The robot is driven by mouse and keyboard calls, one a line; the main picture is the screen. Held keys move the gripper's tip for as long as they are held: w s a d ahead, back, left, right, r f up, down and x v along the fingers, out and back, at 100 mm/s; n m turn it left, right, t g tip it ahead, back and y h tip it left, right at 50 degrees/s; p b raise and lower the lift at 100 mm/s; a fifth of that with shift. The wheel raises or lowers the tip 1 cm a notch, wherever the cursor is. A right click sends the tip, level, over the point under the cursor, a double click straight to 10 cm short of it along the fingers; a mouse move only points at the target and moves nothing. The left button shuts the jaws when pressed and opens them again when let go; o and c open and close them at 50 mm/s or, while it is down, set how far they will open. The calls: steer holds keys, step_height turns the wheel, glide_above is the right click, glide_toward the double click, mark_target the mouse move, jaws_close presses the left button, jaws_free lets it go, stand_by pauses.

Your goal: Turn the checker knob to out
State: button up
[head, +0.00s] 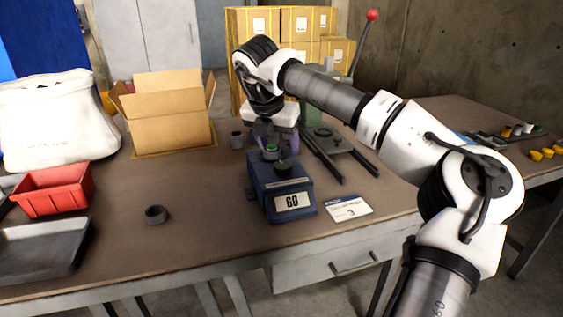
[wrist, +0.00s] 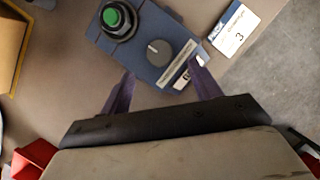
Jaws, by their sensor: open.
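The checker is a blue box (head: 263,192) on the brown table, with a "GO" plate (head: 292,201) on its front. Its dark round knob (head: 283,168) sits on top; the wrist view shows this knob (wrist: 158,52) with a pale pointer mark. Behind the knob is a green button (head: 271,148), which also shows in the wrist view (wrist: 112,18). My gripper (head: 275,139) is open and empty over the back of the box. In the wrist view its purple fingers (wrist: 164,82) point towards the box, with the knob beyond and between the tips. The lettering around the knob is too small to read.
A card marked 3 (head: 348,209) lies right of the box. A grey ring (head: 156,214) and a red bin (head: 55,190) are at left. A cardboard box (head: 170,125) and a green lever press (head: 325,140) stand behind.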

mark_target(283, 165)
steer(key=x, duration=0.7)
steer(key=shift+f, duration=0.15)
steer(key=c, duration=1)
